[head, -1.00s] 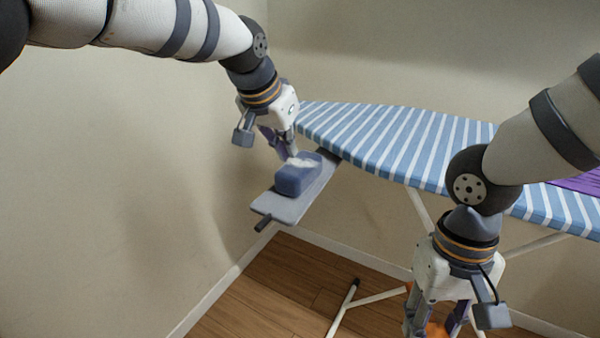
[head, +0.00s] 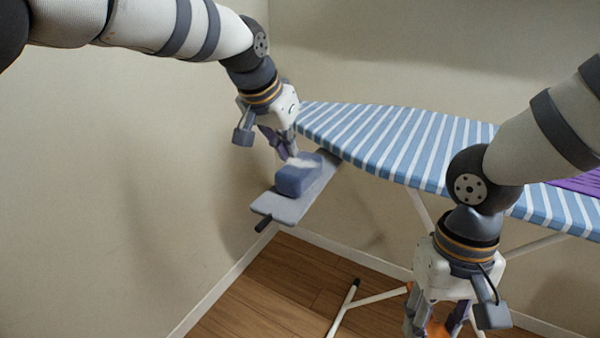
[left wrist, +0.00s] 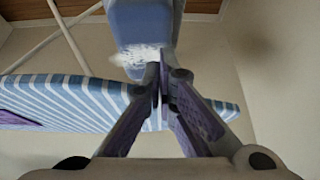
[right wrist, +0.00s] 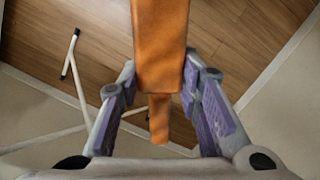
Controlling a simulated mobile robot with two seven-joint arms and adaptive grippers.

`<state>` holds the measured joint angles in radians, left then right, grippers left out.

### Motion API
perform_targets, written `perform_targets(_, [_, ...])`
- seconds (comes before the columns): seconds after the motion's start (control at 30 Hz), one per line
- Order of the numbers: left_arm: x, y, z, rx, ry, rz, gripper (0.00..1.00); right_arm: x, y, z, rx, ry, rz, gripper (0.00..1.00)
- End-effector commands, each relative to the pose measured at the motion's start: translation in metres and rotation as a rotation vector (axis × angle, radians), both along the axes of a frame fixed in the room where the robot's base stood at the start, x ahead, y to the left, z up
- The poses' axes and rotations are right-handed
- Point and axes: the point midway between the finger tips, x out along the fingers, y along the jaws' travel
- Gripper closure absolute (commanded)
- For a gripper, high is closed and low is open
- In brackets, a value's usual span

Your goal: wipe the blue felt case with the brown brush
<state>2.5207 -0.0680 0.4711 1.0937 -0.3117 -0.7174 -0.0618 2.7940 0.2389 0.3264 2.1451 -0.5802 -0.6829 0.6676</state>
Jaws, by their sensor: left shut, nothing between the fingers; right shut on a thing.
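The blue felt case (head: 297,180) sits on the grey side rest of the ironing board, with a whitish patch on its top. It also shows in the left wrist view (left wrist: 142,22), with the white patch near my fingertips. My left gripper (head: 289,154) is shut and empty, pointing down at the case's far side; I cannot tell whether it touches. Its closed fingers show in the left wrist view (left wrist: 161,78). My right gripper (right wrist: 160,70) is shut on the orange-brown brush (right wrist: 160,40), low at the right; in the head view the brush (head: 437,329) is mostly hidden.
The grey rest (head: 290,209) juts from the narrow end of the blue-striped ironing board (head: 390,145). A purple cloth (head: 580,186) lies on the board at the right. White board legs (head: 375,298) stand on the wooden floor. Plain walls are close at the left and behind.

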Motion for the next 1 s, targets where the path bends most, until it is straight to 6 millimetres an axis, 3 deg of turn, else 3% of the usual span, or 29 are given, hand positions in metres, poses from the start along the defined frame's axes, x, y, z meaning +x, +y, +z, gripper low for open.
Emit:
perform_targets(0.7, [0.000,0.000,-0.009,0.001,0.001,0.000,1.00,0.000,0.000,-0.001,0.000,0.001,0.000,0.90])
perform_targets(1.0, [0.000,0.000,0.021,0.000,-0.004,0.001,1.00,0.001,0.000,0.011,0.000,-0.020,0.000,0.90])
